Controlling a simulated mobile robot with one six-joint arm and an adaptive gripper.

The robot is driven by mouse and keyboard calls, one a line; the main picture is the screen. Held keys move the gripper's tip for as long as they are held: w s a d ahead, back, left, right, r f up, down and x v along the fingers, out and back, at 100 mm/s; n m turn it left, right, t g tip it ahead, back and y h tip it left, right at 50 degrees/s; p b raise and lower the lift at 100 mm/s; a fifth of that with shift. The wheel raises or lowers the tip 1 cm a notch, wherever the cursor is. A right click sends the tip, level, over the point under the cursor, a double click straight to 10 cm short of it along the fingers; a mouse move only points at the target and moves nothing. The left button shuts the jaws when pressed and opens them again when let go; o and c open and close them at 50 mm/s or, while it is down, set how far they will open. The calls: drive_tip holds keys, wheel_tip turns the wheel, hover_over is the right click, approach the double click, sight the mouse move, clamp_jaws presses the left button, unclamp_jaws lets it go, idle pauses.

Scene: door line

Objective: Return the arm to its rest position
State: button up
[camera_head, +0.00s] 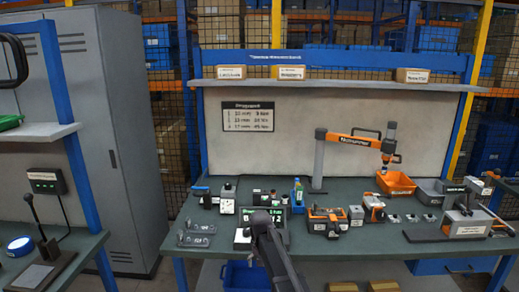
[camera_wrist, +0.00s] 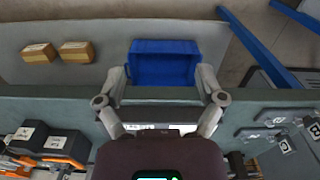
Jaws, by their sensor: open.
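My gripper (camera_wrist: 162,78) shows in the wrist view with its two grey fingers spread wide apart and nothing between them. It is over the front edge of the green workbench (camera_wrist: 60,105). A blue bin (camera_wrist: 165,66) on the lower shelf appears beyond the fingertips, apart from them as far as I can tell. In the head view my dark arm (camera_head: 275,256) rises from the bottom middle in front of the workbench (camera_head: 370,243). The fingers cannot be made out there.
The bench holds an orange tool (camera_head: 327,222), an orange bin (camera_head: 395,183), a clamp-like fixture (camera_head: 465,222) and several small devices. A grey cabinet (camera_head: 110,130) stands left. Cardboard boxes (camera_wrist: 76,52) lie on the lower shelf. A side bench (camera_head: 85,250) is at left; floor shows between the benches.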

drive_tip(key=s+d+r+p, duration=0.1)
drive_tip(key=s+d+r, duration=0.1)
drive_tip(key=s+d, duration=0.6)
drive_tip(key=s+d+r+p, duration=0.1)
drive_tip(key=s+d+p, duration=0.1)
drive_tip(key=s+d, duration=0.6)
drive_tip(key=s, duration=0.5)
drive_tip(key=shift+s+d+r, duration=0.15)
drive_tip(key=shift+d+r, duration=0.2)
drive_tip(key=shift+r, duration=0.05)
